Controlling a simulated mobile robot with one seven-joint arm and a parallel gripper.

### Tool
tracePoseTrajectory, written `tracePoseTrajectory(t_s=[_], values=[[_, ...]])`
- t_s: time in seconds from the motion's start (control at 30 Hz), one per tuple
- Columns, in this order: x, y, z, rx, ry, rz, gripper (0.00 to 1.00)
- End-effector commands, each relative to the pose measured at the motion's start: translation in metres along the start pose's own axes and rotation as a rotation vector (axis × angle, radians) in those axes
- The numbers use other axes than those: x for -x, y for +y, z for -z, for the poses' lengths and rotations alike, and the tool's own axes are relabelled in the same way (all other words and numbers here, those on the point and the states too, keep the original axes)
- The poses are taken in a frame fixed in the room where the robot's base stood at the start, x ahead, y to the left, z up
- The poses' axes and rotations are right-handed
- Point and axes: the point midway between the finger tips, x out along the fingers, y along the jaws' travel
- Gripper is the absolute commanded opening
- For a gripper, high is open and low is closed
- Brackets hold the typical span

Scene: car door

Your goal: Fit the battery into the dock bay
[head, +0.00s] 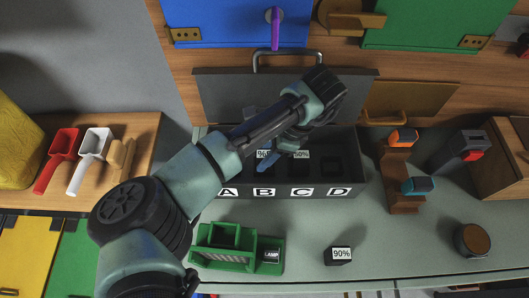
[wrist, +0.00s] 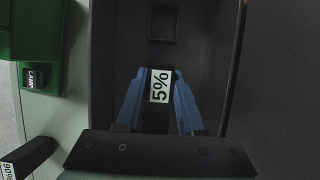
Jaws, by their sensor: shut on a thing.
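The dark dock (head: 345,191) has its lid (head: 225,97) open and bays lettered A, B, C and D. In the head view the gripper (head: 268,160) is down in the dock around bay B; whether the battery is seated or still raised is hidden. A black 90% battery (head: 340,255) lies on the table in front, also in the wrist view (wrist: 30,158).
A green holder (head: 221,262) marked LAMP stands front left of the dock. A brown stand (head: 401,175), a grey and red tool (head: 462,150) and a round knob-like thing (head: 472,240) are to the right. Scoops (head: 92,155) lie on a wooden board at left.

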Motion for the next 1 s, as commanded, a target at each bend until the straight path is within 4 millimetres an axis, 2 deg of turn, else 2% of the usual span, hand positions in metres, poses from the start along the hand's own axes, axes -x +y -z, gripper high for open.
tracePoseTrajectory(t_s=[0.07,0.1,0.23,0.5,0.63,0.77,1.0], values=[[-0.003,0.0,0.001,0.0,0.001,-0.001,0.0],[-0.002,0.0,0.001,0.0,0.001,0.0,0.44],[-0.002,0.0,0.001,0.0,0.0,0.0,0.67],[-0.001,0.0,0.001,0.0,0.0,0.0,0.67],[0.006,0.0,0.0,-0.001,0.001,0.0,0.67],[0.028,0.0,0.0,-0.001,0.003,0.002,0.67],[0.082,-0.001,-0.001,-0.001,0.0,0.004,0.67]])
